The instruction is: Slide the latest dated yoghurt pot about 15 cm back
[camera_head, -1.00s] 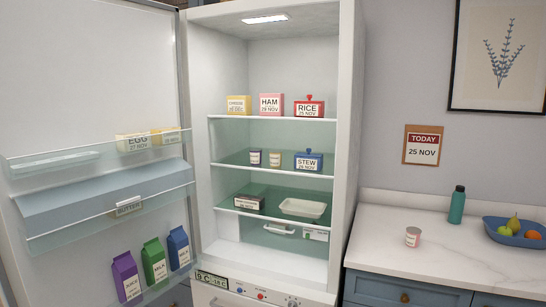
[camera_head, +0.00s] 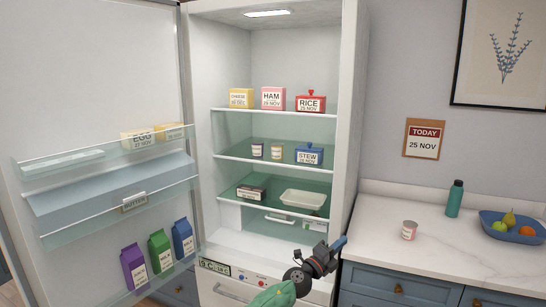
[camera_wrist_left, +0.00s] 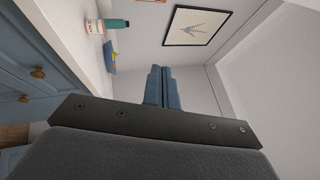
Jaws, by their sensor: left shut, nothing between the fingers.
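Two small yoghurt pots, a left one (camera_head: 257,150) and a right one (camera_head: 276,152), stand side by side near the front of the fridge's middle shelf (camera_head: 235,163). A third small pot (camera_head: 409,230) with a pinkish label stands on the counter; it also shows in the left wrist view (camera_wrist_left: 95,26). The dates on all these pots are too small to read. My left gripper (camera_head: 339,244) is in front of the fridge's lower right edge, below and apart from the shelf pots. Its blue fingers are shut and empty, also in the left wrist view (camera_wrist_left: 161,86). My right gripper is out of view.
A blue stew box (camera_head: 309,155) stands just right of the shelf pots. Cheese, ham and rice boxes fill the shelf above. A dark box (camera_head: 251,192) and white tray (camera_head: 303,199) sit below. The open door (camera_head: 100,80) bounds the left. Space behind the pots looks clear.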

